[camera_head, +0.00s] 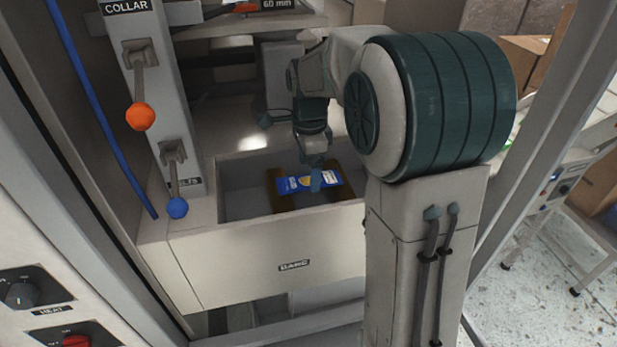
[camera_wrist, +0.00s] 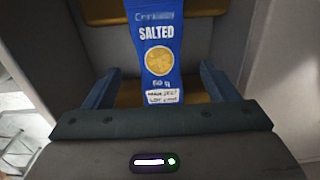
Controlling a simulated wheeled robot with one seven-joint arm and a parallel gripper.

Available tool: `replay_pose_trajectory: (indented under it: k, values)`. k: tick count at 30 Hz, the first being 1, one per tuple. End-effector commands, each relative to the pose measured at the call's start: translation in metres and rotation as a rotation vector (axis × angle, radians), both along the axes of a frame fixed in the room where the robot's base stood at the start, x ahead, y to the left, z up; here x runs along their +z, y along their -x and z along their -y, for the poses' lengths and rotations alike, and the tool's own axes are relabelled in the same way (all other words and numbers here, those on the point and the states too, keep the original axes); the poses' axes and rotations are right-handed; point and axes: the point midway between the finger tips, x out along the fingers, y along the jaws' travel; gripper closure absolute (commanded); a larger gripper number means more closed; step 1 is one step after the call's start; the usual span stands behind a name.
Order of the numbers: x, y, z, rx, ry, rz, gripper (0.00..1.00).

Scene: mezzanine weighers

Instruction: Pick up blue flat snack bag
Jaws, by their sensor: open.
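The blue flat snack bag (camera_head: 302,183) lies on a brown surface inside the grey bin marked "BANC" or similar (camera_head: 232,259). In the wrist view the bag (camera_wrist: 158,58) is upright in the picture, with "SALTED" and a yellow chip picture on it. My gripper (camera_head: 315,180) is over the bin, right above or at the bag. In the wrist view its two blue fingers (camera_wrist: 158,88) are apart, one on each side of the bag's near end, with gaps between. I cannot tell how far above the bag the fingertips are.
A grey post with an orange knob (camera_head: 141,117) and a blue knob (camera_head: 177,208) stands left of the bin. A metal upright (camera_head: 548,130) stands at the right, with a side table (camera_head: 567,180) beyond it.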

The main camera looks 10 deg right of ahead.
Motion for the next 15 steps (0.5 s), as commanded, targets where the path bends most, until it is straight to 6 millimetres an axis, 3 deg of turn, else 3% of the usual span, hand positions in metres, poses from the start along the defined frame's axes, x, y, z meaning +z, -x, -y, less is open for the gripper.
replay_pose_trajectory:
  k: [5,12,15]
  values:
    - [-0.017,0.001,0.0,0.0,0.0,-0.001,0.2]
    - [-0.019,0.0,0.0,-0.001,0.0,0.0,0.2]
    - [-0.019,0.0,0.0,-0.001,0.0,0.0,0.48]
